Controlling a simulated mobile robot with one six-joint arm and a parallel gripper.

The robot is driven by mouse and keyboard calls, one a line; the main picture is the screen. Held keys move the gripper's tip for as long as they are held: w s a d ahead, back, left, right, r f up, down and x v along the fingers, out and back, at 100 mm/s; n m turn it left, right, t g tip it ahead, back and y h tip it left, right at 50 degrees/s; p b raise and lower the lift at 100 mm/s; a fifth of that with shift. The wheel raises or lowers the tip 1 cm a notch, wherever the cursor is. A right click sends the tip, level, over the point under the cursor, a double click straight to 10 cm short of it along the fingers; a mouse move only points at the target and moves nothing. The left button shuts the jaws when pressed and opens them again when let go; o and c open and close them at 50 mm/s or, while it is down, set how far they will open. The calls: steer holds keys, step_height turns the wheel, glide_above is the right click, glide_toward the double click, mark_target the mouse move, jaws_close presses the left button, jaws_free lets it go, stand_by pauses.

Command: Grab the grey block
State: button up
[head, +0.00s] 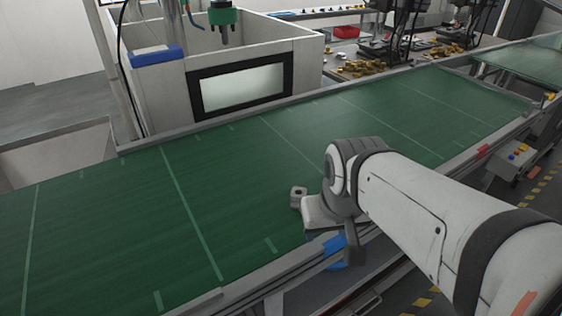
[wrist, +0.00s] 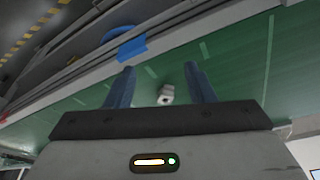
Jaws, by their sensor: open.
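The grey block (head: 298,196) is small, with a dark hole in its visible face. It sits on the green conveyor belt near the belt's front edge, just left of my gripper in the head view. In the wrist view the block (wrist: 166,95) lies beyond my gripper (wrist: 165,77), between the lines of its two bluish fingers. The fingers are apart and nothing is between them. In the head view my arm and wrist hide most of the gripper.
The green belt (head: 110,225) has pale cross lines and is otherwise clear around the block. A white tank with a dark-framed window (head: 243,85) stands behind the belt. Brass parts (head: 372,68) lie farther back.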

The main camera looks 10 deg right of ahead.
steer(key=shift+o, duration=1.4)
steer(key=w+f+m, duration=0.1)
steer(key=w+m, duration=0.1)
steer(key=w, duration=0.7)
steer(key=shift+w+d+h+b, duration=0.2)
steer(key=shift+w+h+b, duration=0.05)
steer(key=shift+h+b, duration=0.1)
steer(key=m, duration=0.2)
glide_toward(298, 191)
steer(key=shift+s+a+f+h+b, duration=0.25)
steer(key=shift+s+a+f+b, duration=0.05)
steer(key=shift+s+a+f, duration=0.2)
steer(key=x, duration=0.2)
steer(key=p+x, duration=0.1)
steer(key=x, duration=0.4)
steer(key=shift+w+d+f+p, duration=0.2)
steer(key=shift+d+f+p, duration=0.05)
steer(key=shift+d+p, duration=0.05)
steer(key=c, duration=1.2)
